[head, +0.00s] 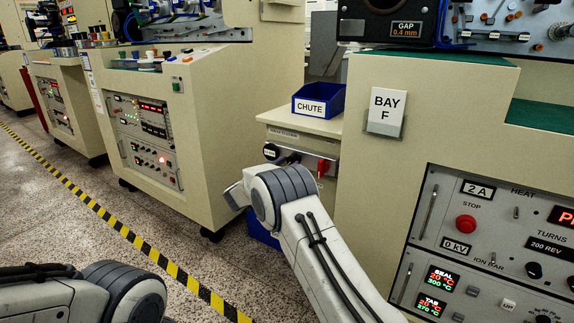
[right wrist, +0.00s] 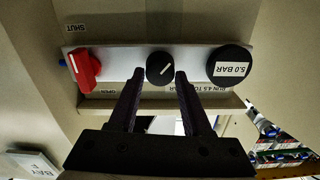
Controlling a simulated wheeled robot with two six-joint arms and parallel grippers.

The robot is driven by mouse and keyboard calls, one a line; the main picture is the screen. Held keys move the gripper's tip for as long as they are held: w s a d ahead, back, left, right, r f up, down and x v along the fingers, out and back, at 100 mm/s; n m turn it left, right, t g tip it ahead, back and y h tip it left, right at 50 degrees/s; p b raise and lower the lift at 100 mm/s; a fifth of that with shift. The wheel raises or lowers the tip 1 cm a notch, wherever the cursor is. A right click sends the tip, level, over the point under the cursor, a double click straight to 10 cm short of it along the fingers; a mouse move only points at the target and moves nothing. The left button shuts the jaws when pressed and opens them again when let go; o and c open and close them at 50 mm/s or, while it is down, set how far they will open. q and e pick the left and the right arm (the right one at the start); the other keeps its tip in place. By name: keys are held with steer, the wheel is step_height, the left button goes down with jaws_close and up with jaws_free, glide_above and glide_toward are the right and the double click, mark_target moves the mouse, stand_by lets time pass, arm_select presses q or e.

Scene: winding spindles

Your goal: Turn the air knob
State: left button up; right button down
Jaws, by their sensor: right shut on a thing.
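The black air knob (right wrist: 160,66) sits in the middle of a pale panel strip in the right wrist view, which looks upside down. Its white pointer line slants up to the right. My right gripper (right wrist: 158,77) is shut on the knob, with one dark finger on each side of it. In the head view, my right wrist hides most of the gripper and the knob. My left arm shows at the lower left of the head view, but its gripper is out of view.
A red valve handle (right wrist: 88,69) and a round 5.0 BAR gauge (right wrist: 229,67) flank the knob closely. The handle also shows in the head view (head: 322,168). A blue CHUTE bin (head: 318,101) stands above the panel. The BAY F cabinet (head: 372,165) is close on the right.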

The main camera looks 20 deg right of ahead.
steer(key=shift+m, duration=0.6)
steer(key=shift+c, duration=1.7)
jaws_free()
steer(key=p+v, duration=0.3)
steer(key=v, duration=0.7)
steer(key=shift+s+a, duration=0.2)
steer(key=shift+s, duration=0.05)
